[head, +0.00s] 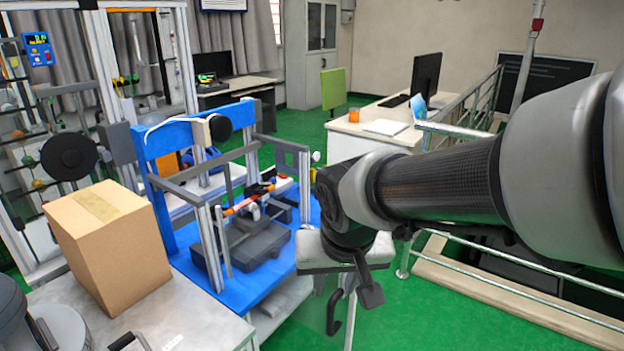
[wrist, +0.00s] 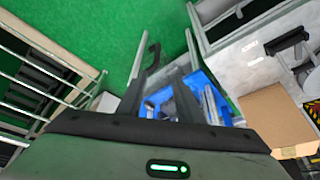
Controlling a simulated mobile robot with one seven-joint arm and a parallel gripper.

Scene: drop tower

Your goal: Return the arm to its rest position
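My arm (head: 440,185) reaches in from the right side of the head view, its grey and black links stretched towards the middle. My gripper (head: 352,308) hangs at its end, pointing down, in front of the blue-based machine and right of it. Its two dark fingers stand apart with nothing visible between them. In the wrist view my gripper (wrist: 166,65) also shows two separated fingers, with the floor and part of the blue base beyond.
A blue machine base (head: 190,262) with a metal frame stands left of my gripper. A cardboard box (head: 110,245) sits on a grey worktop (head: 185,310) at front left. Metal railings (head: 510,262) run below my arm at right. Green floor (head: 400,318) is clear between.

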